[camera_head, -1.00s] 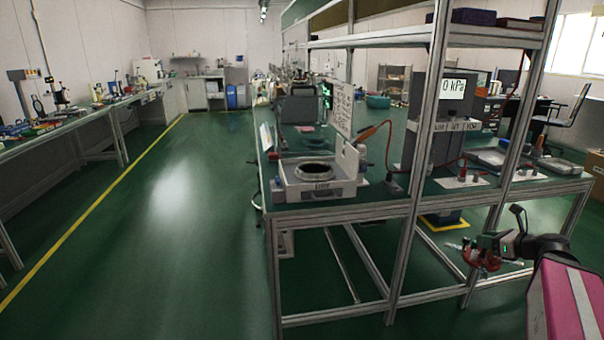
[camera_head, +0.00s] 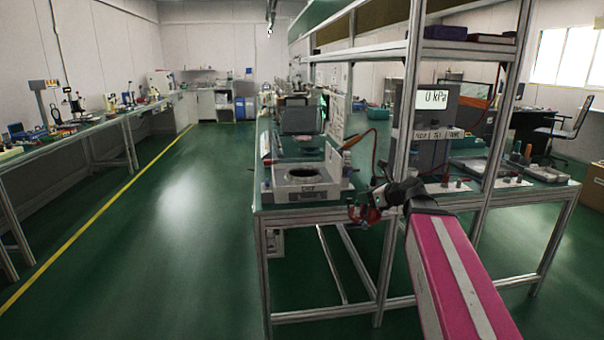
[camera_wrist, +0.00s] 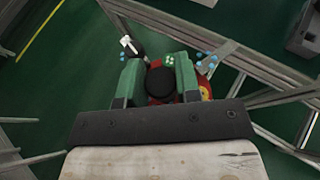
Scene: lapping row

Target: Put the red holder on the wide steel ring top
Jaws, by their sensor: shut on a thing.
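My gripper (camera_head: 366,205) is at the end of my arm, in front of the bench's near edge in the head view. It is shut on the red holder (camera_head: 374,214), which hangs clear of the bench. In the wrist view the gripper's green fingers (camera_wrist: 160,82) close on a dark round knob, with the red of the holder (camera_wrist: 205,92) partly hidden behind them. The wide steel ring (camera_head: 302,172) lies on the white machine on the bench, left of and beyond my gripper. The holder and the ring are apart.
The white machine (camera_head: 287,190) stands near the bench's front left corner. A frame post (camera_head: 403,125) rises close to my arm. A pressure display (camera_head: 436,100) stands on the bench to the right. Open green floor (camera_head: 170,230) lies to the left.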

